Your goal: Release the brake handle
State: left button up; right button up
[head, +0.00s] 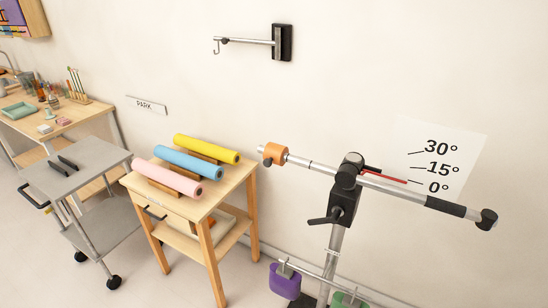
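A boom stand stands at the right, with a black clamp head (346,190) on a grey upright post (332,255). A black lever handle (325,218) sticks out to the left from below the clamp head; it looks like the brake handle. The silver boom (325,170) slopes down to the right, with an orange collar (275,153) at its left end and a black grip (445,207) near its right end. A red pointer (388,177) at the clamp lies by a wall scale (440,165) marked 30°, 15° and 0°, between 15° and 0°. Neither gripper shows.
A wooden table (228,188) with pink, blue and yellow rolls stands left of the stand. A grey wheeled cart (85,160) with two black objects is farther left. Purple (285,281) and green (345,301) weights hang low by the post. A hook arm (250,41) is on the wall.

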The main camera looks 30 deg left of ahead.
aim_at(50, 209)
jog(key=u, duration=2.5)
jog(key=i+j, duration=0.25)
jog(key=i, duration=0.35)
jog(key=i+j+u, duration=0.1)
jog(key=i+j, duration=0.15)
jog(key=i, duration=0.3)
jog(key=i+j, duration=0.2)
jog(key=i, duration=0.4)
jog(key=i+j+u, duration=0.15)
jog(key=i, duration=0.45)
jog(key=i+j, duration=0.15)
jog(key=i, duration=0.45)
